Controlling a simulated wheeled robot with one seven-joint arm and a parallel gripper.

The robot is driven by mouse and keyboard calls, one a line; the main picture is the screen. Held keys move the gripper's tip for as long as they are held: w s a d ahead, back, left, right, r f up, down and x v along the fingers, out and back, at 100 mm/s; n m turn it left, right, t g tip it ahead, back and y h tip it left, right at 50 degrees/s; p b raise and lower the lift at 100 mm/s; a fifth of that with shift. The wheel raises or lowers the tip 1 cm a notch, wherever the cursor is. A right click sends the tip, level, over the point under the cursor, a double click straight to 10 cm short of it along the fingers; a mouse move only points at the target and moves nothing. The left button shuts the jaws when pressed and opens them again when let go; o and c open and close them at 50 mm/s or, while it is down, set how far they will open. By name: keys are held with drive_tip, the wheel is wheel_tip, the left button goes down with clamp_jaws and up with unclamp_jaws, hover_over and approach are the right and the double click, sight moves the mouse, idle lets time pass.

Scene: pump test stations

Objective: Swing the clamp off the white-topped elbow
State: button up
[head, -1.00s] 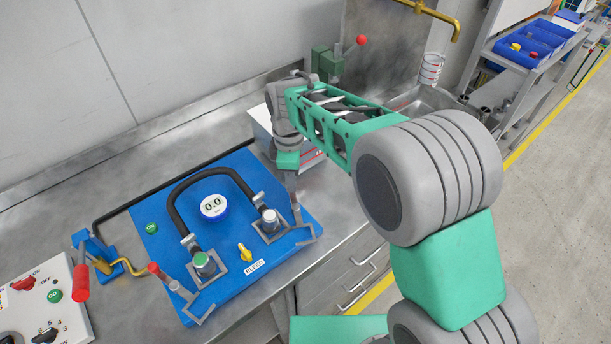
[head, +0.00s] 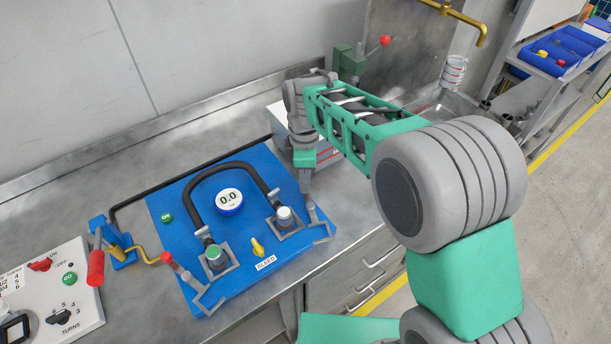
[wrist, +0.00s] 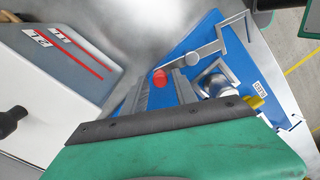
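The white-topped elbow (head: 284,214) stands at the right of the blue panel (head: 180,215), at one end of the black hose. It also shows in the wrist view (wrist: 215,84). Its grey clamp (head: 322,226) extends to the right of the elbow; its forked end appears beside the elbow, not over it. In the wrist view the clamp's arm (wrist: 205,53) runs past the elbow. My gripper (head: 307,190) is just above the clamp's handle end. In the wrist view its fingers (wrist: 160,90) are apart, with the red knob (wrist: 159,77) between them. Contact cannot be told.
The green-topped elbow (head: 214,253) has its own clamp (head: 208,303) at the left. A round gauge (head: 229,202) and a yellow bleed valve (head: 257,247) sit between. A white box (wrist: 45,75) stands close beside my gripper. A control box (head: 55,290) lies far left.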

drive_tip(key=shift+o, duration=0.6)
wheel_tip(320, 180, up, 8)
drive_tip(key=shift+f+b, duration=0.1)
drive_tip(key=shift+b, duration=0.4)
